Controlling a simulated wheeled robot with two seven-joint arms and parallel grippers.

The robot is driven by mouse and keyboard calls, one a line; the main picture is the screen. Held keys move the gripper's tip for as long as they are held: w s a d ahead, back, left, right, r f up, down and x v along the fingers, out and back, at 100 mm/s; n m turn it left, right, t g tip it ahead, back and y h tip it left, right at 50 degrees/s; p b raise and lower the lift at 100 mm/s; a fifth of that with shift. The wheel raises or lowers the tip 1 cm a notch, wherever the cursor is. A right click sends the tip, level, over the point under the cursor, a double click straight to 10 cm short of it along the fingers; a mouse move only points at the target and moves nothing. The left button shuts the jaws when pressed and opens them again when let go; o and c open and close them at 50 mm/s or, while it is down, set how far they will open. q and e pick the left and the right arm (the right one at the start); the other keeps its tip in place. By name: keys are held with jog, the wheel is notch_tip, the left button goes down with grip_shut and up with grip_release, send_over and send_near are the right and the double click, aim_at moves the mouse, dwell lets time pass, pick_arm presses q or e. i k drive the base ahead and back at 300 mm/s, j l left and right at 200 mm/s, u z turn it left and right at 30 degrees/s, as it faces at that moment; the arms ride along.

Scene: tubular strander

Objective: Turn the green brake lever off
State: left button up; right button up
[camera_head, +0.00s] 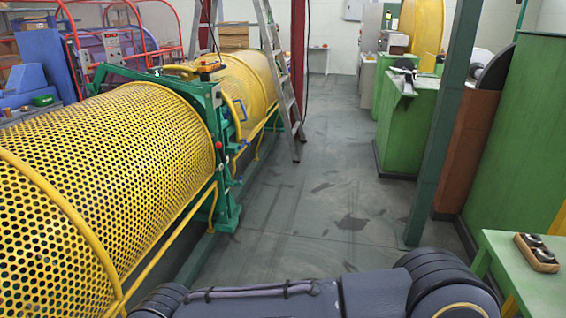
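A green upright frame (222,150) stands between the yellow perforated guard (110,185) in front and a second yellow guard (248,82) behind it. Small fittings sit on the frame, among them a red knob (218,145) and a small control box (216,96) on its side. A long green bar (150,73) runs left from the top of the frame. I cannot tell for sure which green part is the brake lever, or its position.
A stepladder (283,75) stands beside the rear guard. A green post (440,130) and green cabinets (408,125) line the right side. A green table (525,275) with a small tray (536,253) is at the lower right. The grey floor aisle (315,200) is clear.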

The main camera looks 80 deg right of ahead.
aim_at(226, 166)
jog(key=z, duration=2.35)
jog(key=i+l, duration=0.15)
jog(key=i, duration=0.35)
jog(key=i+l+u, duration=0.1)
jog(key=i, duration=0.35)
jog(key=i+l, duration=0.2)
jog(key=i, duration=0.3)
jog(key=i+l+u, duration=0.1)
jog(key=i, duration=0.35)
jog(key=i+l, duration=0.3)
jog(key=i, duration=0.2)
jog(key=i+l+u, duration=0.1)
jog(key=i, duration=0.35)
jog(key=i+l, duration=0.35)
jog(key=i+u, duration=0.05)
jog(key=i, duration=0.1)
